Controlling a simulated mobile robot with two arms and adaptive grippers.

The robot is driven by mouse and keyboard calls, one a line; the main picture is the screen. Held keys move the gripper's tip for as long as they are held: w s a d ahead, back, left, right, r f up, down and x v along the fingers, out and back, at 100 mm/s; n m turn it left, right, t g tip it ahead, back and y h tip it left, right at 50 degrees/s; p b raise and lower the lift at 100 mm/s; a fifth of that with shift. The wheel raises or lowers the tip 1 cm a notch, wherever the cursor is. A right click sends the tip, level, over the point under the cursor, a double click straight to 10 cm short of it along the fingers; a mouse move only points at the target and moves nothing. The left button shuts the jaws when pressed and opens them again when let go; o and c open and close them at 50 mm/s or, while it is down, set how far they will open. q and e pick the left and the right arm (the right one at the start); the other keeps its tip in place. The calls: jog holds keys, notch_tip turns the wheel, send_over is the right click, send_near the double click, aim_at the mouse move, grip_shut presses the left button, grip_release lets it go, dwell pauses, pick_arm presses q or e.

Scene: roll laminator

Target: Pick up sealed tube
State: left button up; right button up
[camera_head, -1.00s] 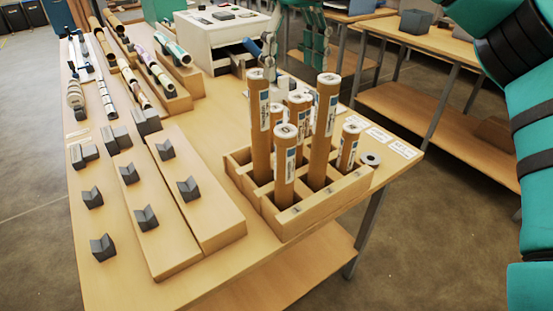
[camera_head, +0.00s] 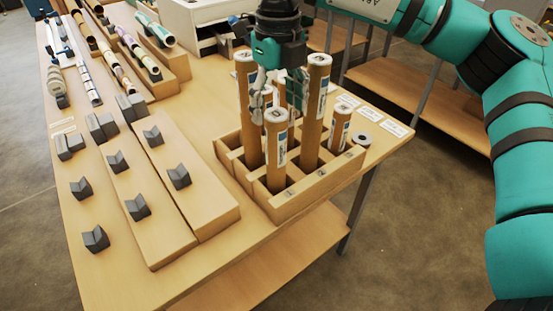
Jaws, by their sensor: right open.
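Several brown cardboard tubes with white caps and printed labels stand upright in a compartmented wooden rack (camera_head: 310,196). A tall tube (camera_head: 247,115) is at the left, another tall tube (camera_head: 315,115) at the right, a shorter tube (camera_head: 276,160) in front, and a short tube (camera_head: 340,127) at the right end. My right gripper (camera_head: 278,100) points down, open, among the tube tops. Its fingers partly hide the tubes at the middle and back. I cannot tell whether a tube stands between the fingers or which is the sealed one. My left gripper is not in view.
V-shaped grey holders (camera_head: 138,207) sit on wooden boards at the left. Rolled tubes (camera_head: 138,54) lie on stands at the far left. A grey ring (camera_head: 362,138) and white label cards (camera_head: 396,128) lie right of the rack. A white drawer unit (camera_head: 192,14) stands behind.

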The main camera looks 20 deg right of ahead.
aim_at(277, 113)
jog(key=shift+f+p, duration=0.3)
jog(key=shift+f, duration=0.15)
jog(key=f, duration=0.1)
jog(key=w+f+p, duration=0.1)
jog(key=f, duration=0.1)
jog(key=shift+d+f, duration=0.15)
jog(key=shift+f, duration=0.15)
jog(key=shift+s+f, duration=0.1)
jog(key=shift+f, duration=0.25)
jog(key=shift+c, duration=0.3)
jog(key=shift+r, duration=0.1)
grip_shut()
